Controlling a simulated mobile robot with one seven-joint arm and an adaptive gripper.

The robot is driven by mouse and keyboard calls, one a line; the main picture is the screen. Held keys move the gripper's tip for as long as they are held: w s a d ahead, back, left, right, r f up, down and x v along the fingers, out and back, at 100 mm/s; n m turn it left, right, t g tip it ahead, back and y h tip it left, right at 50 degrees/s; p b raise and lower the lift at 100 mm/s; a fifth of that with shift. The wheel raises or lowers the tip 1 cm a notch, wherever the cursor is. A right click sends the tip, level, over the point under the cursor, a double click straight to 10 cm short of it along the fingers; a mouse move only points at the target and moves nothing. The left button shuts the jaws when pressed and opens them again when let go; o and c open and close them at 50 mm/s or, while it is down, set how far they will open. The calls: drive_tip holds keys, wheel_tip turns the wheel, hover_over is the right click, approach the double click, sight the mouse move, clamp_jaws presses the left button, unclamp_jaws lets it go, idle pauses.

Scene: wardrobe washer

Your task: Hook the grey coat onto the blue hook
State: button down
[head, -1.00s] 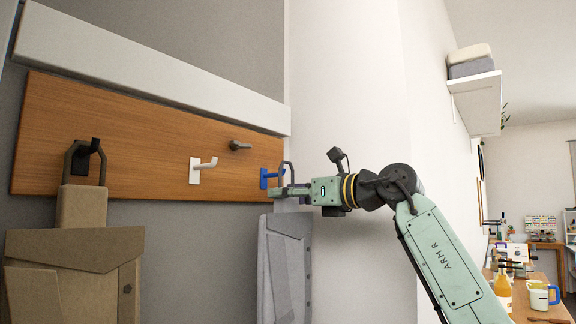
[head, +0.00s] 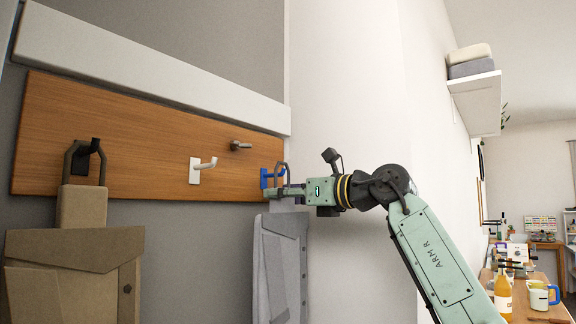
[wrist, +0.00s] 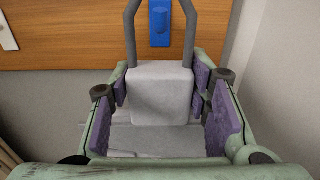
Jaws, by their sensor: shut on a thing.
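The grey coat (head: 280,270) hangs upright from my gripper (head: 285,192), in front of the right end of the wooden board. My gripper's purple pads close on the coat's grey neck block (wrist: 160,95) from both sides. The coat's dark loop (wrist: 132,35) rises above the block, and its top is cut off in the wrist view. The blue hook (head: 266,178) is at the board's right end. In the wrist view the blue hook (wrist: 160,25) shows between the loop's two sides. I cannot tell whether the loop is around the hook or in front of it.
The wooden board (head: 120,140) also bears a white hook (head: 200,168), a grey metal peg (head: 240,146) and a black hook (head: 86,150) with a brown coat (head: 75,265). A white wall stands close on the right.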

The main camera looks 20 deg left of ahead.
drive_tip(key=shift+w+a, duration=0.2)
drive_tip(key=shift+a, duration=0.5)
drive_tip(key=shift+w+a+f, duration=0.2)
drive_tip(key=shift+a+f, duration=0.15)
drive_tip(key=shift+a, duration=0.1)
idle(0.6)
drive_tip(key=shift+a+f, duration=0.15)
drive_tip(key=shift+f, duration=0.2)
idle(1.1)
drive_tip(key=c, duration=1.1)
unclamp_jaws()
drive_tip(key=o, duration=0.3)
drive_tip(key=shift+o, duration=0.2)
drive_tip(key=shift+f, duration=0.15)
drive_tip(key=v, duration=1.2)
